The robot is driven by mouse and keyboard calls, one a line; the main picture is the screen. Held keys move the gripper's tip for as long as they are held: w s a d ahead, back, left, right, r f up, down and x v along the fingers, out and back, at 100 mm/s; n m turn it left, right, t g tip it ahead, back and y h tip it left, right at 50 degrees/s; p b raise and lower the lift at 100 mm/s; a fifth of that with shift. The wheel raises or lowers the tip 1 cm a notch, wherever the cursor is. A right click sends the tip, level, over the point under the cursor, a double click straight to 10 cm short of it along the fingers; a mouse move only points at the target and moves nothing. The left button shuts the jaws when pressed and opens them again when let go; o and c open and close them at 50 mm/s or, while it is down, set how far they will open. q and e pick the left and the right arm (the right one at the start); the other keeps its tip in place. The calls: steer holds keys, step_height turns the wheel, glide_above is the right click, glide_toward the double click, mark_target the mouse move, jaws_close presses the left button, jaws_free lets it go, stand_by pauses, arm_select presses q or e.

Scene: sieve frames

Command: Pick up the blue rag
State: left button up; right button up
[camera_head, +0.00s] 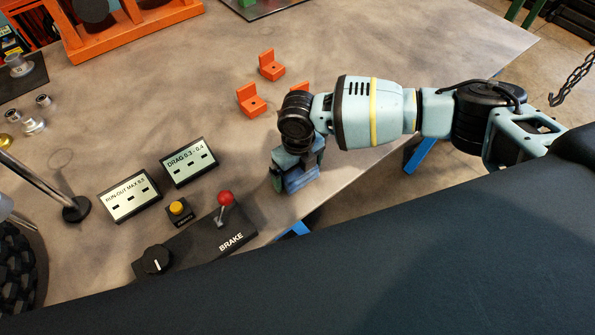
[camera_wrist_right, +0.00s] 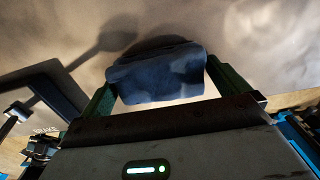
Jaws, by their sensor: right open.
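The blue rag (camera_wrist_right: 158,75) is a dark blue folded bundle lying between the two green fingers of my right gripper (camera_wrist_right: 160,88) in the right wrist view. The fingers stand on either side of it, and I cannot tell whether they touch it. In the head view the rag (camera_head: 301,180) shows as a blue block under the right gripper (camera_head: 293,178), near the table's front edge. The right gripper is open and points down around the rag. The rag's far side is in shadow. My left gripper is not in view.
The grey table (camera_head: 140,85) holds orange brackets (camera_head: 252,101) behind the gripper. To the left are the BRAKE panel (camera_head: 215,238) with a red-knobbed lever (camera_head: 225,198), a yellow button (camera_head: 177,208) and two label displays (camera_head: 188,162). A hook on a chain (camera_head: 566,90) hangs at the right.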

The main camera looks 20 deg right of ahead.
steer(key=c, duration=0.8)
steer(key=shift+r, duration=0.2)
steer(key=shift+r, duration=0.7)
steer(key=shift+s+a+r, duration=0.15)
steer(key=shift+r, duration=0.35)
steer(key=shift+s+a+r, duration=0.1)
steer(key=shift+r, duration=0.35)
steer(key=s+a, duration=0.3)
steer(key=s, duration=0.1)
steer(key=s+a+r, duration=0.1)
steer(key=s+a, duration=0.2)
steer(key=s, duration=0.1)
steer(key=s+a, duration=0.3)
steer(key=a, duration=0.1)
steer(key=shift+s+r, duration=0.2)
steer(key=shift+s, duration=0.2)
